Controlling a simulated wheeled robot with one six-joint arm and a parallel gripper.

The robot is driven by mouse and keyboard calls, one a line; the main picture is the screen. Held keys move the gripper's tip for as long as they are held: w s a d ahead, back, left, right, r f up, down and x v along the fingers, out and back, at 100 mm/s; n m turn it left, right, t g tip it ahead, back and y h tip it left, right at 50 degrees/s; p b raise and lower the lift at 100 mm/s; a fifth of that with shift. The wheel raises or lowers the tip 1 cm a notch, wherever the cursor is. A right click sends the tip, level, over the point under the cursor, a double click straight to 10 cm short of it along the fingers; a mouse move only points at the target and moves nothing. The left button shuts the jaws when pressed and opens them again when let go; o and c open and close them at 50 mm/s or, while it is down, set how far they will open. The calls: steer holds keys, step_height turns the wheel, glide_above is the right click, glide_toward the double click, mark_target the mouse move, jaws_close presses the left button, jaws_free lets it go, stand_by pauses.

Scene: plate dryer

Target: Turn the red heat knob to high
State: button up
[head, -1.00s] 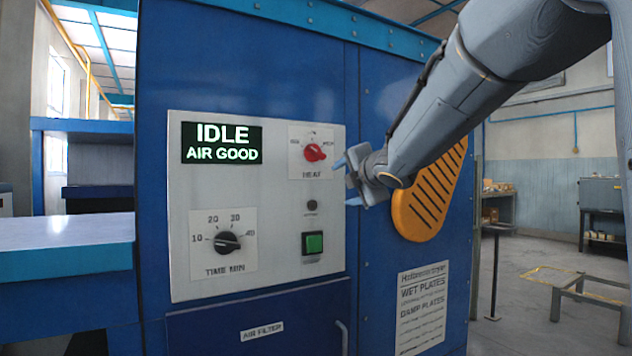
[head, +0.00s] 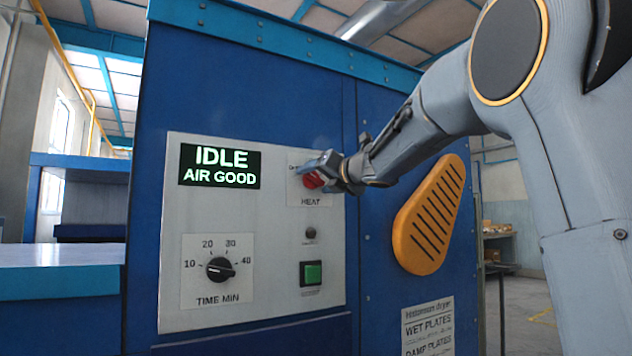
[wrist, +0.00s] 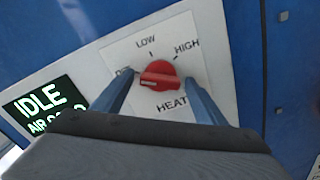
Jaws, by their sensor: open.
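The red heat knob (head: 313,180) is on the white control panel (head: 182,222) of the blue dryer, partly hidden by my gripper (head: 322,172) in the head view. In the wrist view the knob (wrist: 159,75) shows whole, on a plate marked LOW, HIGH and HEAT, with a third label at left partly covered by a finger. The knob's pale pointer line lies toward that left label, away from HIGH. My gripper (wrist: 160,92) is open, with one blue finger on each side of the knob. I cannot tell whether either finger touches it.
The display (head: 220,167) reads IDLE, AIR GOOD. A black time knob (head: 220,268) and a green button (head: 311,273) sit lower on the panel. An orange slotted cover (head: 430,217) stands out on the right, below my arm.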

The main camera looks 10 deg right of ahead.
steer(key=shift+w+a, duration=0.15)
steer(key=shift+w, duration=0.3)
steer(key=shift+c, duration=0.5)
steer(key=c, duration=1)
steer(key=shift+o, duration=0.2)
